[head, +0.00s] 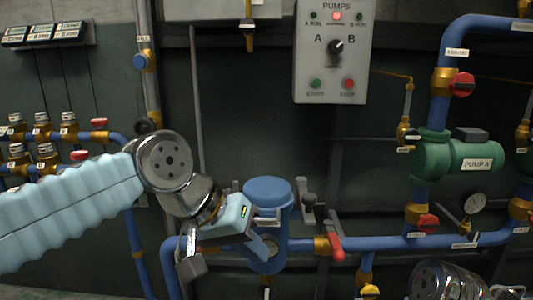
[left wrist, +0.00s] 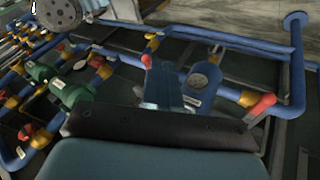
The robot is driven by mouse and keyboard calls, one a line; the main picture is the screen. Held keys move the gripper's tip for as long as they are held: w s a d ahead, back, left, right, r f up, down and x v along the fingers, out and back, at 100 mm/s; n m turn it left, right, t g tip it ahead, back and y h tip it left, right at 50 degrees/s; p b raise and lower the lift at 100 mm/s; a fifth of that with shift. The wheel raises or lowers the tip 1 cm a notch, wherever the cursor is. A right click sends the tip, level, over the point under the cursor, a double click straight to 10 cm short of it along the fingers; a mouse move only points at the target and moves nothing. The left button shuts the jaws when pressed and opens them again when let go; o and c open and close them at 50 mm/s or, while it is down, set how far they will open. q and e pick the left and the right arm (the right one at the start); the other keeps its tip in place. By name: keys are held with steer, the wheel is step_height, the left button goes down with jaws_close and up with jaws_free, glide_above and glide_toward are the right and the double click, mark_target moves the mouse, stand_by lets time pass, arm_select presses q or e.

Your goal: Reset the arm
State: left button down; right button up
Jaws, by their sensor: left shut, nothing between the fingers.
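My left arm comes in from the left in a pale blue ribbed sleeve and bends down at a chrome wrist joint. My left gripper (head: 266,247) has a pale blue body and points down to the right, in front of the blue lidded pot (head: 268,190) on the lower pipe. I cannot tell whether it touches the pot. In the left wrist view the fingers (left wrist: 164,88) are together with nothing seen between them, beside the round blue lid (left wrist: 205,77). Only chrome links of my right arm show at the bottom right; its gripper is out of view.
A red-handled valve (head: 336,247) sits right of the pot. Green pump A (head: 460,158) and more valves stand at right. The pump control box (head: 334,50) hangs above. A valve manifold (head: 45,143) is at left. The dark wall between is mostly clear.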

arm_select(q)
steer(key=w+a+f+n, duration=0.1)
steer(key=w+f, duration=0.2)
steer(key=f, duration=0.8)
steer(key=w+a+f+n+g+y, duration=0.1)
steer(key=w+f, duration=0.1)
steer(key=f, duration=1)
steer(key=w+a+f+n, duration=0.1)
steer(key=w+f, duration=0.2)
steer(key=f, duration=0.8)
steer(key=s+a+f+n, duration=0.1)
steer(key=s+a+f, duration=0.1)
steer(key=s+f, duration=0.6)
steer(key=s+a+f+g+y, duration=0.1)
steer(key=s+a+f, duration=0.2)
steer(key=s+f, duration=0.5)
step_height(320, 180, down, 6)
steer(key=shift+s+a+r+n, duration=0.1)
steer(key=shift+s+a+n, duration=0.05)
steer(key=shift+a+n, duration=0.2)
steer(key=c, duration=1.8)
jaws_free()
steer(key=shift+c, duration=0.2)
